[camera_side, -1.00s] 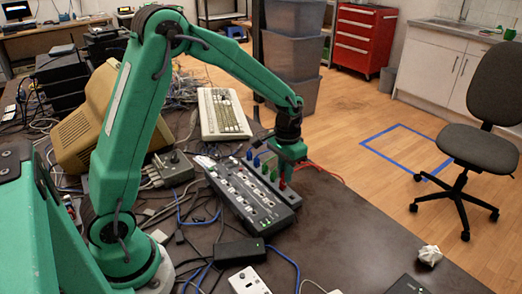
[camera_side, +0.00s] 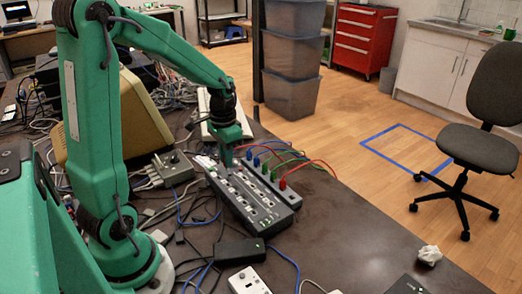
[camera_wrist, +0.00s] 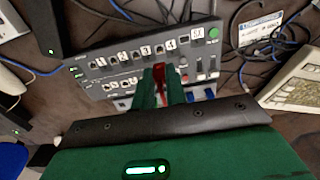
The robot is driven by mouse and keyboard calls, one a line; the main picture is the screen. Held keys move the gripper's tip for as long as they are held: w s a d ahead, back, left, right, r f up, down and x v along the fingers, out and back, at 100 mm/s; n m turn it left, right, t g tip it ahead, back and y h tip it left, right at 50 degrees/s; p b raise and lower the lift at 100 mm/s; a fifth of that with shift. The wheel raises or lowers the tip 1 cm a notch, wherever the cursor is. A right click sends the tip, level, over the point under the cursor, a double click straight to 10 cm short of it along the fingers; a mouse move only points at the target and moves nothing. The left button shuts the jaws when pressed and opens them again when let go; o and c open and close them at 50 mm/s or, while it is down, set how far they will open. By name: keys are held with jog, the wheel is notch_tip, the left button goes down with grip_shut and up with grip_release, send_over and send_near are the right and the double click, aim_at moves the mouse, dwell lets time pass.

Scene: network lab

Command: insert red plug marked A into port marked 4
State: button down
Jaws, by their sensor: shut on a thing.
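My gripper (camera_side: 228,163) is low over the far left part of the dark port panel (camera_side: 262,222). In the wrist view, my gripper (camera_wrist: 168,72) is shut on a red plug (camera_wrist: 158,74), seen between the green fingers. The fingers hide much of the plug, and its letter cannot be read. The panel (camera_wrist: 92,72) has two rows of numbered ports. The port that seems marked 4 (camera_wrist: 171,45) is in the upper row, just beyond the fingertips. I cannot tell whether the plug touches the panel.
A plug holder (camera_side: 292,196) beside the panel carries blue plugs (camera_side: 256,162), green plugs (camera_side: 274,176) and another red plug (camera_side: 283,185), with cables trailing right. A grey box with a knob (camera_side: 174,168) and a black adapter (camera_side: 240,251) lie nearby.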

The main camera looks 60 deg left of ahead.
jog(key=shift+f, duration=0.15)
jog(key=shift+f, duration=2.25)
jog(key=c, duration=2)
grip_release()
jog(key=shift+c, duration=0.2)
grip_shut()
jog(key=shift+f, duration=0.9)
jog(key=o, duration=0.7)
grip_release()
